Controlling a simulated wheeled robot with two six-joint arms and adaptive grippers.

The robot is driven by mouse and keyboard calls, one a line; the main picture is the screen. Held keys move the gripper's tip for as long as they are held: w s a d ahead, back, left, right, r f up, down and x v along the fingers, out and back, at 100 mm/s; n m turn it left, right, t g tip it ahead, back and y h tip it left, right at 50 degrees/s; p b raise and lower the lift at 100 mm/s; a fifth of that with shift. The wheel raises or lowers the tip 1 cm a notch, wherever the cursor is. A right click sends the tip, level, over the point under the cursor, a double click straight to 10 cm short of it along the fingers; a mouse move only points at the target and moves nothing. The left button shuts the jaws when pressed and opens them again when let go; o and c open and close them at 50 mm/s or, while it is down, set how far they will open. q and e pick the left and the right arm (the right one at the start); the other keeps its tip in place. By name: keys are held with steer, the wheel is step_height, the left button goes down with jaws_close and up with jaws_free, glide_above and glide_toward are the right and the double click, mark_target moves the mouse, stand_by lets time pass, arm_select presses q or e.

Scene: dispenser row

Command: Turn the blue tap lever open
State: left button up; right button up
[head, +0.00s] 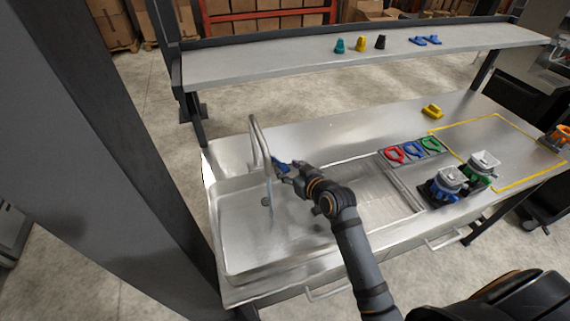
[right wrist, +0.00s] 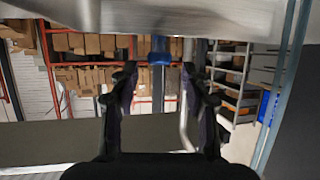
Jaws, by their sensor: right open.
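The steel tap (head: 254,135) rises in a tall arch over the sink (head: 240,232). Its blue lever (head: 279,165) sticks out at the right of the tap. My right gripper (head: 285,171) is at the lever, which it partly covers in the head view. In the right wrist view the right gripper (right wrist: 158,82) is open, with a finger on each side and nothing gripped. A blue piece (right wrist: 159,58), apparently the lever, shows between and beyond the fingertips. Contact with the fingers cannot be told. My left gripper is not in view.
Red, blue and green rings sit in a grey holder (head: 440,146) right of the sink. Two dispensers, blue-based (head: 447,184) and green-based (head: 482,168), stand nearby. A yellow item (head: 432,111) lies behind them. A raised shelf (head: 290,65) with small coloured items runs along the back.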

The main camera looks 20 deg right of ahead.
mark_target(278, 164)
steer(key=shift+x, duration=0.95)
steer(key=shift+w, duration=0.1)
steer(key=shift+f, duration=0.1)
steer(key=shift+c, duration=0.3)
steer(key=c, duration=0.7)
jaws_close()
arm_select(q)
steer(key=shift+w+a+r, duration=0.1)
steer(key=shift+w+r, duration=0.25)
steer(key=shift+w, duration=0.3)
